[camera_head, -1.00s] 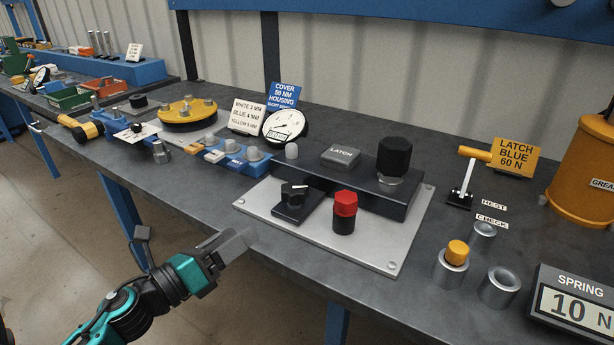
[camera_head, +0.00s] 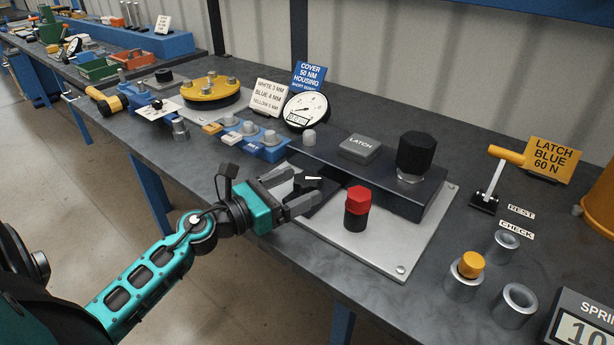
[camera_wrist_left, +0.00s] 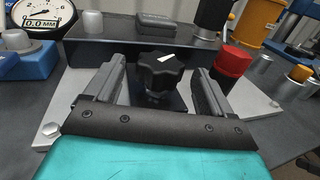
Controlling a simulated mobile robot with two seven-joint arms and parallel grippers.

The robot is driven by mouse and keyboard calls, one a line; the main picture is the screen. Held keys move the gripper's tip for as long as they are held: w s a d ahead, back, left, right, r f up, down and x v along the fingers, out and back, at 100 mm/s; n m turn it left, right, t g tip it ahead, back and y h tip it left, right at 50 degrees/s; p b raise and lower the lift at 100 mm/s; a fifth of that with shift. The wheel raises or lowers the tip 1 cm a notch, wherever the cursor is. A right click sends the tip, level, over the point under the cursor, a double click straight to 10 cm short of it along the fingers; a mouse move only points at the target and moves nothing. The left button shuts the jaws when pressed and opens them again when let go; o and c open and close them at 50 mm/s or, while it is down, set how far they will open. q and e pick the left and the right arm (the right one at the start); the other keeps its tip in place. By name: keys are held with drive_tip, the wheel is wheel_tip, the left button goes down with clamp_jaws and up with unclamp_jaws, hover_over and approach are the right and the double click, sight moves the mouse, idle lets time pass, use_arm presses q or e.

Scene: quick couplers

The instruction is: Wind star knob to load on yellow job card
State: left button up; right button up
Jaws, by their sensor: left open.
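The black star knob (camera_head: 309,182) with a white pointer mark sits on a dark block on the grey plate. My left gripper (camera_head: 304,188) is open, with one finger on each side of the knob. In the left wrist view the knob (camera_wrist_left: 160,74) shows between the two fingers, with gaps visible on both sides. The yellow job card (camera_head: 552,158) reads LATCH BLUE 60 N and stands at the back right. The spring display (camera_head: 582,318) at the lower right is partly cut off; "SPRI" and "10" are readable. My right gripper is not seen.
A red-capped knob (camera_head: 357,207) stands close right of the star knob. Behind are the dark rail with the grey LATCH block (camera_head: 360,148) and a black cylinder (camera_head: 416,155). A dial gauge (camera_head: 305,110) stands behind left. Metal cups and a yellow-handled lever (camera_head: 490,180) are right.

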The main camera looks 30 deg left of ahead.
sight(296, 188)
use_arm(q)
drive_tip(key=shift+x, duration=1.6)
drive_tip(key=shift+c, duration=0.4)
